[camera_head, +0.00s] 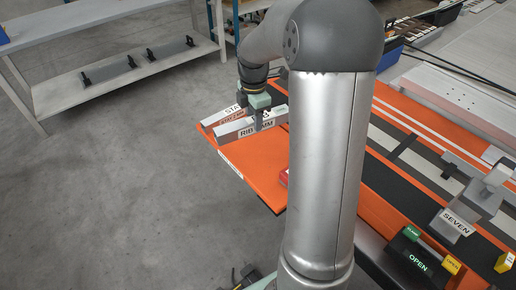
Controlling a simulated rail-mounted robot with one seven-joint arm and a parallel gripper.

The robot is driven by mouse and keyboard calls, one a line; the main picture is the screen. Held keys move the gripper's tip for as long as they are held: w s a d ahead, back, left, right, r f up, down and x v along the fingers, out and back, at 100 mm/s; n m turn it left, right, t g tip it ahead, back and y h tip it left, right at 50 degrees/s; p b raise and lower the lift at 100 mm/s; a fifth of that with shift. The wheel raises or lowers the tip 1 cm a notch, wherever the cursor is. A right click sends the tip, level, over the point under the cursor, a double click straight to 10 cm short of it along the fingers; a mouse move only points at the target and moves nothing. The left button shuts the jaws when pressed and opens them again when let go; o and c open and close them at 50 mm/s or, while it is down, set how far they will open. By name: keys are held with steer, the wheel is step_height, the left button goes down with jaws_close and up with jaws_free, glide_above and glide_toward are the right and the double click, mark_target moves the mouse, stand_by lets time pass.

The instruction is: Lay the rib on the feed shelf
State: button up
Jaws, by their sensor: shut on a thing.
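The rib (240,134) is a pale grey bar with a label that reads "RIB" and ends in "MM". My gripper (261,112) is shut on it near its right end, with one finger in front of the label. The rib is over the left part of an orange shelf (250,178), just in front of another bar (209,124) whose label starts with "STA". I cannot tell whether the rib touches the shelf or hangs just above it. The shelf has a white label on its left edge, too small to read. My arm hides the shelf's right part.
A grey clamp (478,205) marked "SEVEN" and a black button box (416,256) marked "OPEN" stand at the right. A grey rack (120,75) with black brackets is at the back left. The floor (120,200) at the left is clear.

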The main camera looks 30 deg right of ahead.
steer(key=shift+s+d+f+n, duration=0.2)
steer(key=shift+s+d+n, duration=0.1)
steer(key=shift+s+n, duration=0.15)
steer(key=shift+s+d+f+n, duration=0.2)
steer(key=shift+s+d+n, duration=0.05)
steer(key=shift+s+n, duration=0.2)
steer(key=shift+w+d+f, duration=0.1)
steer(key=shift+w+f, duration=0.05)
steer(key=shift+n, duration=0.3)
steer(key=w+f+p, duration=0.1)
steer(key=w+f, duration=0.2)
steer(key=w, duration=0.1)
steer(key=w+d+f, duration=0.1)
steer(key=w+f, duration=0.2)
steer(key=w, duration=0.1)
steer(key=w+d+f+p, duration=0.1)
steer(key=w+f, duration=0.2)
steer(key=w, duration=0.2)
steer(key=shift+f+p, duration=0.1)
steer(key=shift+p, duration=0.2)
steer(key=shift+w+f, duration=0.2)
steer(key=shift+f, duration=1.55)
steer(key=shift+f, duration=0.1)
